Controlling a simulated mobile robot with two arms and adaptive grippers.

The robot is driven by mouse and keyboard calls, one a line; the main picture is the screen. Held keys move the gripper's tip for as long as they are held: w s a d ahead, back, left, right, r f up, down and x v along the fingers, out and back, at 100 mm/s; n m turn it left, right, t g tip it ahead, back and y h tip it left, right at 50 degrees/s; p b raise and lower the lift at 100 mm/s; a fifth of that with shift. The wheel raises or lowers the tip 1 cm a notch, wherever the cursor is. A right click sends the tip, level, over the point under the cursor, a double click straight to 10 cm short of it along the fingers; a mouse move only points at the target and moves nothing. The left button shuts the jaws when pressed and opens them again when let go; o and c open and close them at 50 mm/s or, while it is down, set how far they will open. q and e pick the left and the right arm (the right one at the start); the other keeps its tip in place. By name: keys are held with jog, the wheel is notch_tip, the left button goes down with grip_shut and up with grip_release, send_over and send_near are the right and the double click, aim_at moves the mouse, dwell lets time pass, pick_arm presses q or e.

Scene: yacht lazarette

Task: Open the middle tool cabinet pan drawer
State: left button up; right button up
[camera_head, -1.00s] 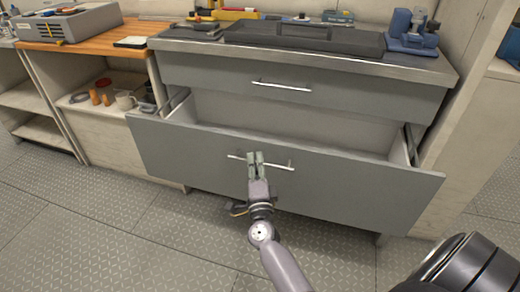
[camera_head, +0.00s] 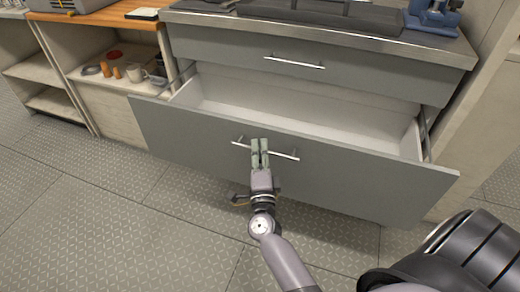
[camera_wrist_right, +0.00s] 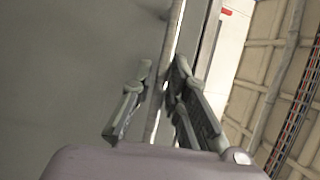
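The grey tool cabinet's pan drawer (camera_head: 345,180), below the top drawer (camera_head: 350,80), is pulled well out. Its pale, empty inside shows from above. Its bar handle (camera_head: 286,155) runs across the front. My right gripper (camera_head: 260,146) is at the left-middle part of this handle. In the right wrist view the fingers (camera_wrist_right: 160,90) lie on either side of the thin bar, closed in on it. The exact contact is hard to see. My left gripper is not in view.
The top drawer is shut, with its own handle (camera_head: 294,62). A dark tray (camera_head: 320,16) and a blue tool (camera_head: 432,16) are on the cabinet top. Open shelves (camera_head: 120,82) with cups stand left. The patterned floor (camera_head: 110,215) in front is clear at left.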

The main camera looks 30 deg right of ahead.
jog(key=shift+o, duration=1.3)
jog(key=shift+s, duration=0.1)
jog(key=v, duration=1.2)
